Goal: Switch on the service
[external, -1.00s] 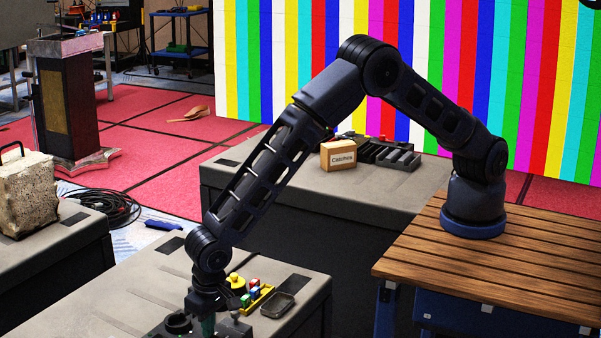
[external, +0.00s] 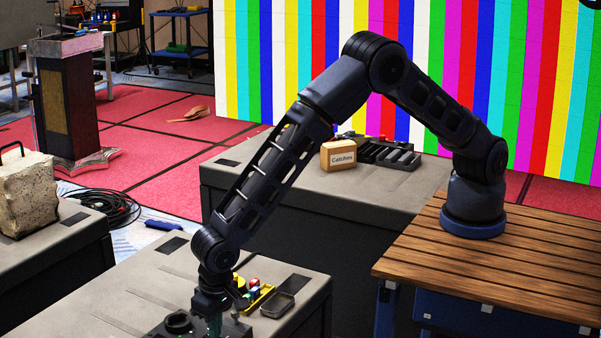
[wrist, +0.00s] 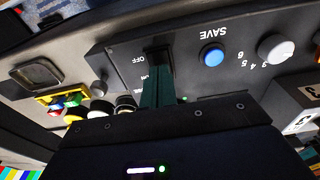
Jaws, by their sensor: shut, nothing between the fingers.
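In the wrist view, a dark control panel (wrist: 120,60) carries a dark switch (wrist: 158,56) beside the upside-down label OFF. A second label below it is partly hidden. My gripper (wrist: 160,82), with green fingers, is shut and empty. Its fingertips are at the switch; I cannot tell whether they touch it. In the external view my gripper (external: 214,322) is low over the panel on the front grey desk, and the arm hides the switch.
A blue SAVE button (wrist: 211,56) and a numbered pale knob (wrist: 275,47) are on the same panel. A small metal tray (external: 277,304) and a yellow holder with coloured pieces (external: 262,295) lie to the right on the desk. Round dark knobs stand near the fingers.

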